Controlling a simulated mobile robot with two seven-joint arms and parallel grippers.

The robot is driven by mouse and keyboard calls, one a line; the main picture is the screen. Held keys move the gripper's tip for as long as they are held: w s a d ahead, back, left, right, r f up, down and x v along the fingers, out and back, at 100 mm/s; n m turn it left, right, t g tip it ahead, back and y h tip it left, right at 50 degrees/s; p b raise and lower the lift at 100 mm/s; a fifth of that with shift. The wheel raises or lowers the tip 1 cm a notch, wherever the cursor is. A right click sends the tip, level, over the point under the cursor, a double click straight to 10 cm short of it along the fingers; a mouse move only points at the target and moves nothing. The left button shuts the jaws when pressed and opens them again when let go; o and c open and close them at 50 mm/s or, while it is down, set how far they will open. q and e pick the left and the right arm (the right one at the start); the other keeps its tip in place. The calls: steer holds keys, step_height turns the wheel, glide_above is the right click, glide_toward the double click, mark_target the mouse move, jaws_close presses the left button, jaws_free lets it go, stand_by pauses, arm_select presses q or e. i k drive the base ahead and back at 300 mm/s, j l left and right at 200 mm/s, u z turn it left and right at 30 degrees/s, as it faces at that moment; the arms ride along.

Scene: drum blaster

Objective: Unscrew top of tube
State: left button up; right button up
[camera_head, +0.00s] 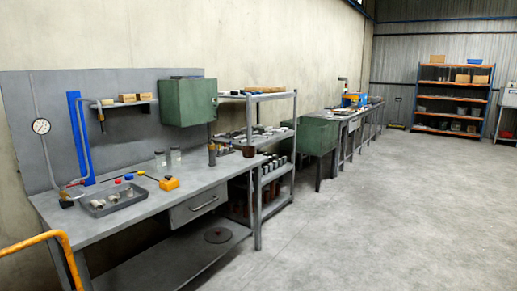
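No part is plain enough for me to name it surely as the tube or its top. Two small clear upright containers (168,158) stand at the back of the grey workbench (150,208), and too little detail shows to tell a lid. A brown cylinder (212,155) stands upright to their right. A shallow grey tray (122,204) on the bench's left part holds several small pale cylindrical pieces. Neither of my grippers is in view.
An orange bent rail (42,240) crosses the lower left corner. A green cabinet (187,102) hangs above the bench. Open concrete floor (400,210) lies at right.

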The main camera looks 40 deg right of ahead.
mark_target(212, 153)
steer(key=i+l+z, duration=0.35)
steer(key=z, duration=0.15)
steer(key=i+l+z, duration=0.15)
steer(key=i+z, duration=0.3)
steer(key=i+l+z, duration=0.15)
steer(key=i, duration=1.05)
